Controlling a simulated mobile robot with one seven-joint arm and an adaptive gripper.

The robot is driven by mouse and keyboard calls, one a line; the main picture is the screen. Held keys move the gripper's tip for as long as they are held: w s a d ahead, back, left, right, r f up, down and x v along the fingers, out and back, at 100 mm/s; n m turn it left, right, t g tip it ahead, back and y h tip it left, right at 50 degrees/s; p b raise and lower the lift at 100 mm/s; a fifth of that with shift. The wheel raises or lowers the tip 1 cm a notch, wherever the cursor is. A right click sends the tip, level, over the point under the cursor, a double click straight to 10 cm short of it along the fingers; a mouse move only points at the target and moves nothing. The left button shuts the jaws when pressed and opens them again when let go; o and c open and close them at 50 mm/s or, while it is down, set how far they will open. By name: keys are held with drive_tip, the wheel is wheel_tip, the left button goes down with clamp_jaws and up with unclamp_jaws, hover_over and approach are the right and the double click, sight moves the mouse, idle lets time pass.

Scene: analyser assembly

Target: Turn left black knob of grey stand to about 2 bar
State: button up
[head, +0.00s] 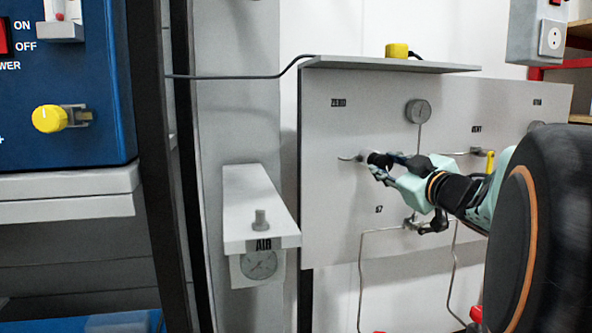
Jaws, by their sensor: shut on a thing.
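The grey stand is an upright grey panel (335,220) with a shelf along its top. The left black knob (377,159) sits on the panel's left part, beside a short metal pipe end. My gripper (381,167) reaches in from the right and is shut on this knob; its fingers partly cover it. A round grey gauge (417,111) is on the panel above and to the right of the knob. Its reading is too small to make out.
A small grey shelf with an "AIR" label (263,243) and a dial gauge (262,266) stands left of the panel. A dark post (155,150) and a blue power unit (70,100) are farther left. Thin pipes (362,275) run below the panel. A yellow-topped part (397,50) sits on the top shelf.

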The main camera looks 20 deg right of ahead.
drive_tip(key=shift+n, duration=0.7)
drive_tip(key=o, duration=1.2)
drive_tip(key=shift+c, duration=0.2)
wheel_tip(320, 180, up, 10)
